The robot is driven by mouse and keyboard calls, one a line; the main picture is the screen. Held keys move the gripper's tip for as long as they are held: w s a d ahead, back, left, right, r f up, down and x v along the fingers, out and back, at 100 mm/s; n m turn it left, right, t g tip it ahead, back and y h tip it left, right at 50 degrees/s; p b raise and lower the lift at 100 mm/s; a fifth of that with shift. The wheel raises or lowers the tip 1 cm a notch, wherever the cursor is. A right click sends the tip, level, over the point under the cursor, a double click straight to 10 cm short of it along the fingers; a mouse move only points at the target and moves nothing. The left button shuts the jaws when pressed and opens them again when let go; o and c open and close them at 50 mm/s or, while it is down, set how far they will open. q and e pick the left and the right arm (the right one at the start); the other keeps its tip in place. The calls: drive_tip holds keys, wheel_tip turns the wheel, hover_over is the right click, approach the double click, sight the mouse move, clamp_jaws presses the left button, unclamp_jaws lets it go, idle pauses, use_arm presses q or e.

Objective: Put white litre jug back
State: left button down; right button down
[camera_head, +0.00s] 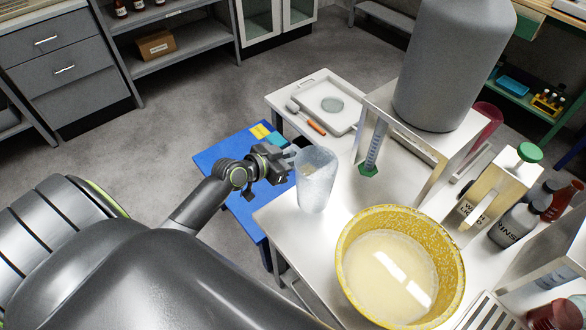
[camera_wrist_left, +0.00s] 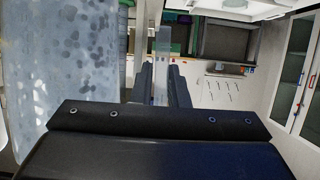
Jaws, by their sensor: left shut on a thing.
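The white litre jug (camera_head: 316,182) is translucent and cloudy, and looks upright over the left part of the white table (camera_head: 276,216). I cannot tell whether its base touches the table. My left gripper (camera_head: 287,163) reaches it from the left and is shut on its handle. In the left wrist view the jug wall (camera_wrist_left: 62,65) fills the left side, and a pale handle strip (camera_wrist_left: 162,60) stands between the fingers of my left gripper (camera_wrist_left: 163,85). My right gripper is in neither view.
A yellow speckled basin (camera_head: 347,245) of cloudy liquid stands right of the jug. Behind are a stand (camera_head: 432,187) with a large grey vessel (camera_head: 440,65), a green-footed cylinder (camera_head: 374,150) and a white tray (camera_head: 350,122). Bottles (camera_head: 513,226) crowd the right. A blue surface (camera_head: 208,158) lies left.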

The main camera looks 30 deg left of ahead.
use_arm(q)
drive_tip(key=shift+f+b, duration=0.45)
drive_tip(key=shift+f, duration=1.6)
drive_tip(key=c, duration=1.9)
unclamp_jaws()
drive_tip(key=shift+f, duration=0.15)
drive_tip(key=o, duration=0.5)
drive_tip(key=shift+s+a+r, duration=0.1)
drive_tip(key=shift+s+r, duration=0.05)
drive_tip(key=shift+r, duration=0.15)
drive_tip(key=v, duration=1.1)
drive_tip(key=shift+s, duration=0.35)
drive_tip(key=shift+a+r, duration=0.1)
drive_tip(key=shift+a, duration=0.05)
